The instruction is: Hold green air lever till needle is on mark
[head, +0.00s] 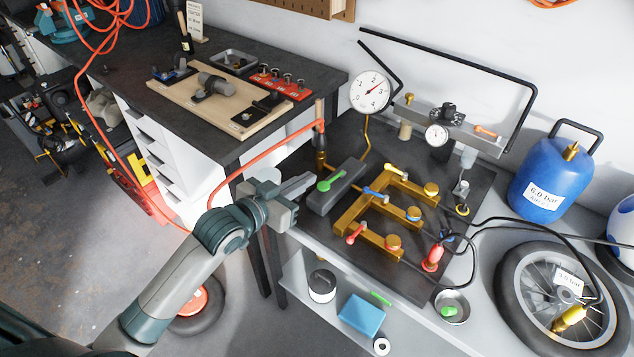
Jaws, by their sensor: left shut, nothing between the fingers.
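The green lever (331,181) sits on a dark grey block at the left end of the brass manifold (349,216). A round white gauge (371,91) with a red needle stands behind it on a brass pipe; its needle points up and right, and the mark is too small to make out. A smaller gauge (436,135) is on the grey bar to the right. My left gripper (306,184) is shut and empty, just left of the dark block and the green lever; I cannot tell whether it touches the block. My right gripper is not in view.
Blue lever (374,193) and red lever (356,234) stand on the manifold nearby. An orange hose (262,147) runs close behind my left gripper. A blue tank (545,180) and a wheel (560,290) are at the right. Open floor lies left of the bench.

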